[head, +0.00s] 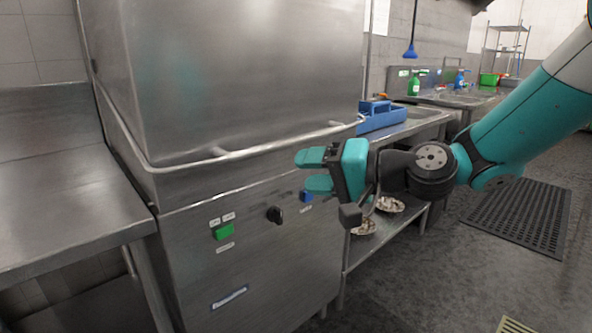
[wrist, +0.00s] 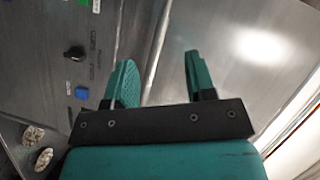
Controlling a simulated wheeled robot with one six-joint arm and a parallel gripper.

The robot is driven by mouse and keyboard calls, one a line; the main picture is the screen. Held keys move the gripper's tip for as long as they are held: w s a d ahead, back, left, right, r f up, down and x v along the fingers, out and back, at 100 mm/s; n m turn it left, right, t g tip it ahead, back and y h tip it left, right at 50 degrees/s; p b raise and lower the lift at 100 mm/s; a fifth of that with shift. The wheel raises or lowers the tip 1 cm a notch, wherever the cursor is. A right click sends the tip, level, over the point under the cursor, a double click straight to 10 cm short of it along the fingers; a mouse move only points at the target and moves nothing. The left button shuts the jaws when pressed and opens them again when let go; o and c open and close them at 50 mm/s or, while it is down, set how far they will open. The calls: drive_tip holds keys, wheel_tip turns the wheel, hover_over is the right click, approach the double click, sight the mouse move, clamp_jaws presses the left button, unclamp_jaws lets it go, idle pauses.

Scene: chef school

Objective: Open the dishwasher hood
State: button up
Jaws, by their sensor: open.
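The dishwasher hood (head: 240,70) is a large stainless steel box and sits down on the dishwasher body (head: 250,270). A long bar handle (head: 275,140) runs across the hood's lower front. My gripper (head: 313,171) is open and empty at the right end of the machine, in the picture just below the handle's right part. Its two teal fingers point left, one above the other. In the wrist view, my gripper (wrist: 158,68) has its fingers apart over the seam between control panel and hood (wrist: 235,50). I cannot tell the exact depth between fingers and handle.
The panel has a green button (head: 223,231), a black knob (head: 274,214) and a blue button (head: 306,196). A steel counter (head: 70,215) adjoins at left. A blue rack (head: 382,115) stands on the right counter, with dishes (head: 390,204) below. The floor at right is open, with a black mat (head: 520,215).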

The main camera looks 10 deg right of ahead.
drive_tip(key=w+d+f+m+t+h+b, duration=0.2)
drive_tip(key=w+d+f+m+t+b, duration=0.3)
drive_tip(key=w+d+m+t, duration=0.4)
drive_tip(key=p, duration=1.4)
approach(300, 142)
drive_tip(key=w+a+r, duration=0.1)
drive_tip(key=w+r, duration=0.1)
drive_tip(key=shift+m+g, duration=0.3)
drive_tip(key=p+x, duration=0.1)
drive_tip(key=x, duration=0.2)
drive_tip(key=p+x, duration=0.1)
drive_tip(key=x, duration=0.1)
drive_tip(key=f+p+x, duration=0.1)
drive_tip(key=x, duration=0.2)
drive_tip(key=shift+w+a, duration=0.25)
drive_tip(key=shift+w, duration=0.05)
drive_tip(key=shift+f, duration=0.1)
clamp_jaws()
